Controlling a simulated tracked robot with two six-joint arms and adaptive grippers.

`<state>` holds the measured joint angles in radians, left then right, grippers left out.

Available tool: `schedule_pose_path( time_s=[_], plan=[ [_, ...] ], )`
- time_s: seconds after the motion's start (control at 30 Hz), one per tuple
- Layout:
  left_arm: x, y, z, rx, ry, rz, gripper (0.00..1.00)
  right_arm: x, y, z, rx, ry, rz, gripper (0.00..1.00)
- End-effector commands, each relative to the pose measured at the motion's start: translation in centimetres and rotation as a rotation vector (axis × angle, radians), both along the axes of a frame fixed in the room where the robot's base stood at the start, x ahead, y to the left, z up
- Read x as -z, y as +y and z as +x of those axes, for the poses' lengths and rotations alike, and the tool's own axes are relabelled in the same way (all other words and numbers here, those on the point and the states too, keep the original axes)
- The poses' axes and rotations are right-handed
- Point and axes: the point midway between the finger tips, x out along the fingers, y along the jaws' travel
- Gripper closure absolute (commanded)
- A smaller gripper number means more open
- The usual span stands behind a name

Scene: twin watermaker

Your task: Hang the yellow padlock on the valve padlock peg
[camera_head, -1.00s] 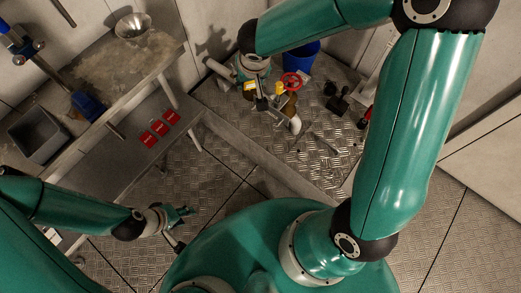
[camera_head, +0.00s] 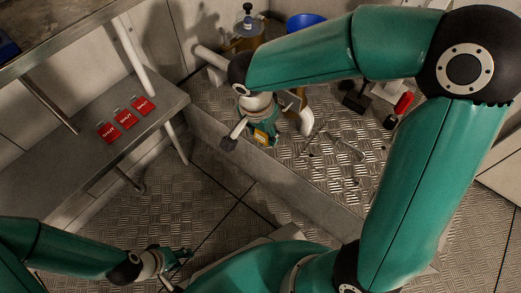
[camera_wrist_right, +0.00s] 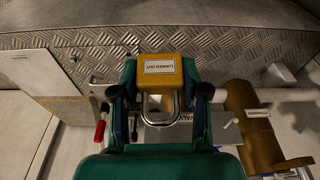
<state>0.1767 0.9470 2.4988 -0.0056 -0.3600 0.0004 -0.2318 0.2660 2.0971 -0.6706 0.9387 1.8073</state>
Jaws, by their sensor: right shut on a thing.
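The yellow padlock (camera_wrist_right: 160,66), labelled "LOCKED OUT", is held between the two fingers of my right gripper (camera_wrist_right: 160,80). In the head view my right gripper (camera_head: 263,122) and the padlock (camera_head: 262,137) are above the textured metal floor, in front of the pipework. I cannot make out the valve padlock peg; my right arm covers part of the valve area. My left gripper (camera_head: 178,260) is low at the left, empty, with its fingers apart.
A blue bucket (camera_head: 304,21) is behind my right arm. Red tags (camera_head: 125,119) lie on the shelf (camera_head: 62,172). A raised ledge (camera_head: 275,175) borders the floor.

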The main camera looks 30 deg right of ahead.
Motion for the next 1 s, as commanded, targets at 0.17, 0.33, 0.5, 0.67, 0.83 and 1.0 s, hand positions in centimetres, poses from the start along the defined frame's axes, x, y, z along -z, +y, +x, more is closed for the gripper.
schedule_pose_path(
  time_s=[0.17,0.33,0.5,0.67,0.83,1.0],
  plan=[
    [1.4,0.0,0.0,0.000,-0.001,0.000,0.60,1.1,0.0,-0.4,0.038,0.002,0.006,0.91],
    [1.1,0.0,0.0,0.000,-0.001,0.000,0.60,1.0,-0.4,-0.2,0.043,0.003,0.006,0.91],
    [0.8,0.0,0.0,0.000,-0.001,0.000,0.60,1.1,-1.1,0.1,0.041,0.003,0.006,0.91],
    [0.5,0.0,0.0,0.000,-0.001,0.000,0.60,1.2,-2.0,0.4,0.042,0.003,0.006,0.91],
    [0.1,0.0,0.0,0.000,-0.001,0.000,0.60,1.2,-2.9,0.9,0.041,0.003,0.006,0.91],
    [-0.2,0.0,0.0,0.000,0.000,0.000,0.60,1.4,-3.9,1.2,0.039,0.004,0.006,0.91]
  ],
)
